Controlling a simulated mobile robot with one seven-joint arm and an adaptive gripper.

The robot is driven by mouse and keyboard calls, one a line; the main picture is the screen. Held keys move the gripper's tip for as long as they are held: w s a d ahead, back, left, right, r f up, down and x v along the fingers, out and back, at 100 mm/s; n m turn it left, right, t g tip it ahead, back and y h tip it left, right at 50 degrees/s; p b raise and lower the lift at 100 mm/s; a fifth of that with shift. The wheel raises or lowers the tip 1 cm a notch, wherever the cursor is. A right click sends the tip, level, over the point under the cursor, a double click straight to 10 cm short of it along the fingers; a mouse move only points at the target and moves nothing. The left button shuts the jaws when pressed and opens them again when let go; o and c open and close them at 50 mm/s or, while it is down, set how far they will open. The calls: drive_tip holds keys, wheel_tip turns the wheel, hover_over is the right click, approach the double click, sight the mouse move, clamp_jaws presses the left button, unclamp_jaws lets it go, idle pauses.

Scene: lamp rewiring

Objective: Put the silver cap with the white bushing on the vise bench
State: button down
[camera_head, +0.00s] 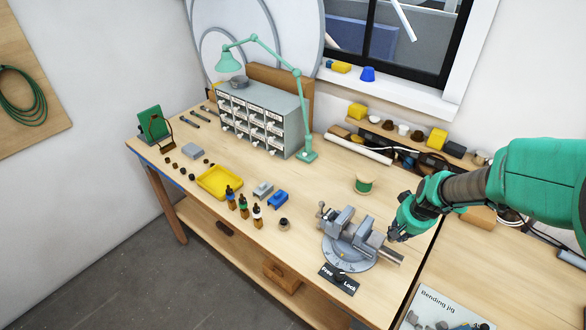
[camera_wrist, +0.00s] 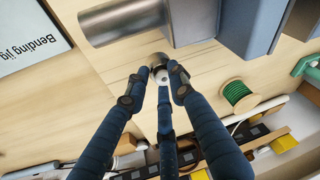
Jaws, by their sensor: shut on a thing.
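My gripper (camera_wrist: 160,82) is shut on the silver cap (camera_wrist: 157,60), whose white bushing (camera_wrist: 163,75) shows between the three blue fingers in the wrist view. In the head view my gripper (camera_head: 395,236) points down just right of the grey vise (camera_head: 350,238), near the vise's bar end, and the cap cannot be made out there. The vise bench (camera_head: 315,193) is a light wood top under the vise. In the wrist view bare wood shows behind the cap; I cannot tell whether the cap touches it.
The vise's round bar (camera_wrist: 122,20) is close beside the fingers. A green wire spool (camera_head: 364,184) stands behind the vise. The bending jig sheet (camera_head: 440,312) lies front right. A yellow tray (camera_head: 219,182), several bottles and a drawer cabinet (camera_head: 262,118) occupy the left. Some wood between is bare.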

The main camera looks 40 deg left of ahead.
drive_tip(key=shift+w, duration=0.1)
drive_tip(key=w+a, duration=0.2)
drive_tip(key=w, duration=0.2)
drive_tip(key=w+a+f, duration=0.1)
drive_tip(key=w+a, duration=0.1)
drive_tip(key=w, duration=0.3)
drive_tip(key=w+a, duration=0.3)
drive_tip(key=w, duration=0.2)
drive_tip(key=shift+w+f, duration=0.15)
drive_tip(key=shift+f, duration=0.05)
drive_tip(key=shift+f, duration=1.75)
drive_tip(key=shift+f+b, duration=0.15)
drive_tip(key=shift+b, duration=0.2)
drive_tip(key=c, duration=1.5)
unclamp_jaws()
